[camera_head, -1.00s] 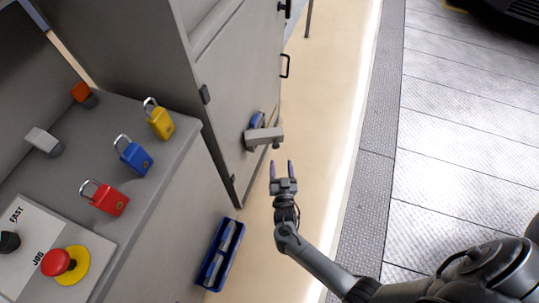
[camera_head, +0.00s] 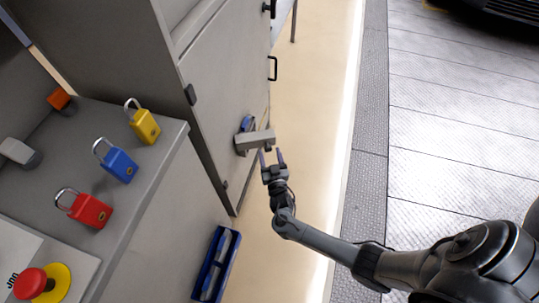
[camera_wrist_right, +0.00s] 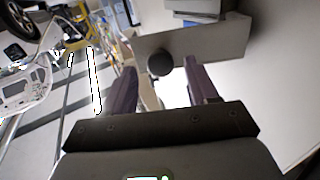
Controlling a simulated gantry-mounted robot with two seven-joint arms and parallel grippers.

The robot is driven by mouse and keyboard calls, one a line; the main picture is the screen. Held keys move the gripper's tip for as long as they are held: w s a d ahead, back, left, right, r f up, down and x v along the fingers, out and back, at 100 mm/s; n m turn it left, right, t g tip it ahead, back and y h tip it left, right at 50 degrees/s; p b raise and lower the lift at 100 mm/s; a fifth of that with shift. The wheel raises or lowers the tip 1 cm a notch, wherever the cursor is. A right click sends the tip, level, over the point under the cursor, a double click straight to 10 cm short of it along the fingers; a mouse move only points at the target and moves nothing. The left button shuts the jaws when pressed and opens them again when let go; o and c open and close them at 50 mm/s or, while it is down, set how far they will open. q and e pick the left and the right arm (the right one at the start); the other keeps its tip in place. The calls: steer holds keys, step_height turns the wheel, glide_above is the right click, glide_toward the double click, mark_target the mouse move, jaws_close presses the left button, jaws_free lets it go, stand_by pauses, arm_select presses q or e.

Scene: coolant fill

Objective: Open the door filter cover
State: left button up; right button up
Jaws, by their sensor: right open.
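The door filter cover (camera_head: 256,140) is a light grey box-like piece on the cabinet door, with a blue part (camera_head: 247,123) behind it. In the right wrist view the cover (camera_wrist_right: 218,42) is a grey panel with a round dark knob (camera_wrist_right: 160,63) on its face. My right gripper (camera_head: 272,157) is open and empty, its fingertips close to the knob. In the right wrist view the knob lies between the two fingers (camera_wrist_right: 160,80), near their tips; I cannot tell whether they touch it. My left gripper is not in view.
The grey cabinet door (camera_head: 225,85) has a black handle (camera_head: 273,68) higher up. A side counter holds red (camera_head: 84,209), blue (camera_head: 117,164) and yellow (camera_head: 143,124) padlocks. A blue bin (camera_head: 216,264) stands low beside the cabinet. The floor right of the door is clear.

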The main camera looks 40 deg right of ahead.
steer(key=shift+w+d, duration=0.25)
steer(key=shift+w, duration=0.3)
jaws_close()
